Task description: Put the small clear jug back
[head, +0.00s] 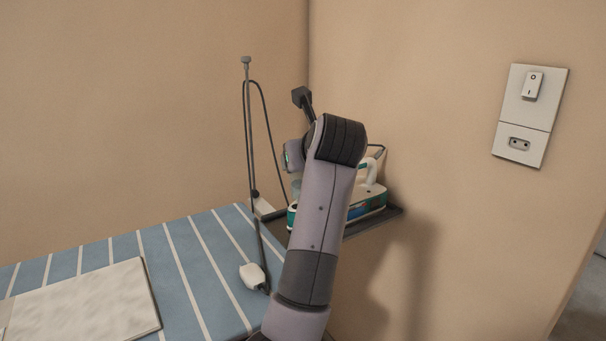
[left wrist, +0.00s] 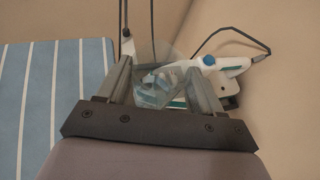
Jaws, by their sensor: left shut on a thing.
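The small clear jug (left wrist: 158,62) is see-through and sits between the two fingers of my left gripper (left wrist: 157,74) in the left wrist view. The gripper is shut on it. In the head view a pale bit of the jug (head: 297,188) shows beside my left forearm, which hides most of the gripper. The jug is over or close to the dark iron rest (head: 392,216) at the board's end. I cannot tell whether it touches the rest. My right gripper is in neither view.
A white and teal iron (head: 369,194) is on the rest, close to the jug; it shows in the left wrist view (left wrist: 228,64). A cord pole (head: 247,120) stands at the corner of the striped ironing board (head: 190,265). A folded pale cloth (head: 95,305) lies on the board.

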